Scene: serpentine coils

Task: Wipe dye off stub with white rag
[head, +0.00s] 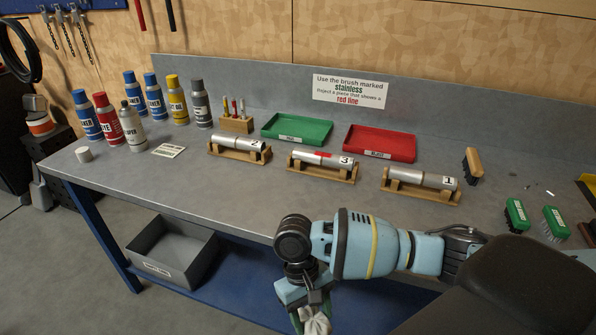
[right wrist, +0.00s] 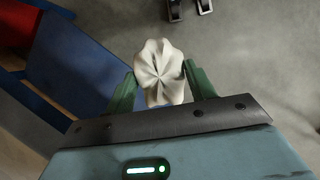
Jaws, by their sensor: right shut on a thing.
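The white rag (head: 317,322) is bunched between the green fingers of my right gripper (head: 311,316), low in front of the bench edge. In the right wrist view the rag (right wrist: 160,70) shows as a pleated bundle between both fingers. Three silver metal stubs lie on wooden cradles on the bench: stub 2 (head: 233,143), stub 3 (head: 313,158) and stub 1 (head: 415,178). My left gripper is not in view.
Several spray cans, including a red one (head: 107,118), stand at the bench's left. A green tray (head: 297,142) and red tray (head: 379,158) lie behind the stubs. Brushes (head: 517,214) lie at the right. A grey bin (head: 208,262) sits below. The bench front (head: 222,195) is clear.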

